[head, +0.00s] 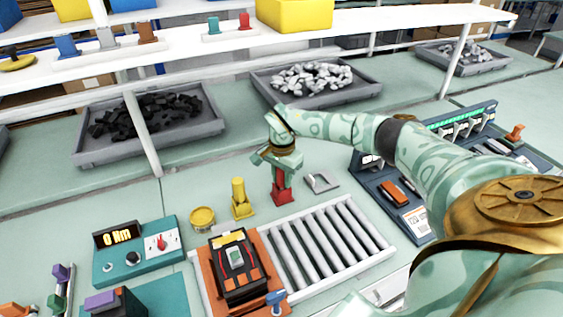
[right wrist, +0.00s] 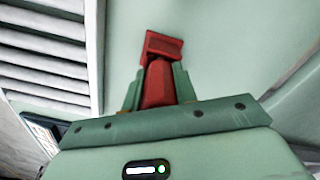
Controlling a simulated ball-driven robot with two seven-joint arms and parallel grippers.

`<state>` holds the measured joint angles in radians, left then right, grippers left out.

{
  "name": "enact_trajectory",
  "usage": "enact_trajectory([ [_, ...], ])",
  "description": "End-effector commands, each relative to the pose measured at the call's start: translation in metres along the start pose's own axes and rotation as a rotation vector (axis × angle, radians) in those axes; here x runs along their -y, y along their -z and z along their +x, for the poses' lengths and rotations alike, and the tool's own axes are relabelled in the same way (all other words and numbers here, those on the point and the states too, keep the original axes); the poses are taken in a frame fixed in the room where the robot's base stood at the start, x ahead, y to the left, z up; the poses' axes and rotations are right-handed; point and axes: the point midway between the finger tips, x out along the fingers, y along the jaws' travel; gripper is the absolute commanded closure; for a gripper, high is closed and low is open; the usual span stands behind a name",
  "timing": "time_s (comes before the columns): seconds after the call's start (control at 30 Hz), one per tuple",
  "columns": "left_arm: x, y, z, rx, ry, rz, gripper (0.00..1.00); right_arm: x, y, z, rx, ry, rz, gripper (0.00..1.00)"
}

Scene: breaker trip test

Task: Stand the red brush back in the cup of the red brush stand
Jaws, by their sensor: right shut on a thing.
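My right gripper (head: 280,168) is shut on the red brush (right wrist: 158,88), with one finger on each side of it in the right wrist view. In the head view it points down at the green bench top, and the brush is mostly hidden by the fingers. The red brush stand (head: 283,197) shows directly below the fingers. In the right wrist view a red block, seemingly the stand (right wrist: 164,44), lies just past the fingertips, in line with the brush. I cannot tell whether the brush is seated in the cup or just above it. My left gripper is not in view.
A yellow brush stand (head: 241,200) and a round yellow tin (head: 202,217) stand left of the red stand. A roller tray (head: 330,247) lies in front. A small grey plate (head: 321,181) is close on the right; a breaker panel (head: 395,195) stands farther right.

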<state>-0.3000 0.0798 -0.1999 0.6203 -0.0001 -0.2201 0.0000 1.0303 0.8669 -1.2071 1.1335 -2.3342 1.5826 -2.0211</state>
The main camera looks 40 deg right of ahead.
Motion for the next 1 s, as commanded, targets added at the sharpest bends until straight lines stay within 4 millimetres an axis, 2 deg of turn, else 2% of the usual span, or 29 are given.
enact_trajectory([
  [0.03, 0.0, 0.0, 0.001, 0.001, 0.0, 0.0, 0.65, 0.0, 0.0, 0.002, 0.0, 0.0, 0.0, 0.94],
  [0.07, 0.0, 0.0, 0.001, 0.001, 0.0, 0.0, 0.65, 0.0, 0.0, 0.002, 0.0, 0.0, 0.0, 0.69],
  [0.13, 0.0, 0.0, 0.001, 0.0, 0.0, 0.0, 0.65, 0.0, 0.0, 0.001, 0.0, 0.0, 0.0, 0.49],
  [0.17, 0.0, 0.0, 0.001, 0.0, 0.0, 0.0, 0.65, 0.0, 0.0, 0.001, 0.0, 0.0, 0.0, 0.46],
  [0.43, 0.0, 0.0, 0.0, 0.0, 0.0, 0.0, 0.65, 0.0, 0.0, 0.0, 0.0, 0.001, 0.0, 0.46],
  [0.57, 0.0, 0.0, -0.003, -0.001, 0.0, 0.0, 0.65, 0.001, 0.001, -0.013, -0.002, 0.004, -0.001, 0.46],
  [0.67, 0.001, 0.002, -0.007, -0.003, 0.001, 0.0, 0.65, 0.001, 0.001, -0.034, -0.002, 0.005, -0.001, 0.46],
  [1.0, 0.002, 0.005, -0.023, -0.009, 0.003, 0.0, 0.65, 0.001, 0.001, -0.124, -0.002, 0.005, 0.001, 0.46],
])
